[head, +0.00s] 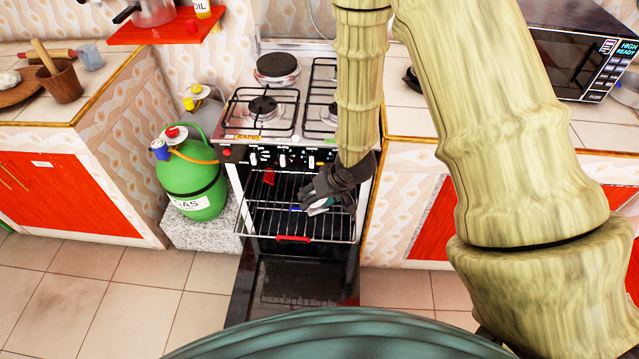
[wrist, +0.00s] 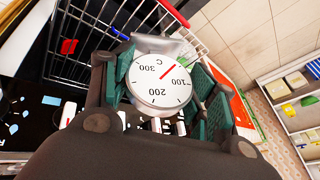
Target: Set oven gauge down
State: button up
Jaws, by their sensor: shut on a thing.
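The oven gauge (wrist: 158,84) is a round white dial with numbers and a red needle, seen large in the wrist view. My gripper (wrist: 165,95) is shut on it, with a green-padded finger on each side. In the head view my dark gripper (head: 322,195) is at the oven's open front, over the right part of the wire rack (head: 275,222). Only a small pale part of the gauge shows there, by the fingertips. I cannot tell whether the gauge touches the rack.
The oven door (head: 300,280) hangs open below the rack, which has a red clip (head: 293,238) on its front bar. The stove top (head: 265,105) is above. A green gas bottle (head: 190,175) stands left of the oven. Red-doored cabinets (head: 75,195) flank it.

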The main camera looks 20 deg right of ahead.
notch_tip(320, 180, down, 12)
jog(key=d+m+h+b, duration=0.2)
jog(key=m+b, duration=0.3)
jog(key=b, duration=1.3)
jog(key=t+b, duration=0.1)
jog(key=b, duration=0.3)
send_near(295, 203)
jog(key=shift+w+a+f+m, duration=0.1)
jog(key=shift+w+a+m, duration=0.05)
jog(key=shift+w, duration=0.35)
jog(key=shift+w+a+m, duration=0.15)
jog(key=shift+w, duration=0.3)
jog(key=shift+f+b, duration=0.4)
jog(key=shift+f, duration=1.3)
jog(key=shift+f, duration=0.15)
jog(key=o, duration=1)
jog(key=p+v, duration=0.1)
jog(key=v, duration=1.1)
jog(key=shift+w+a+r+p, duration=0.1)
jog(key=shift+a+r+p, duration=0.1)
jog(key=shift+p, duration=0.15)
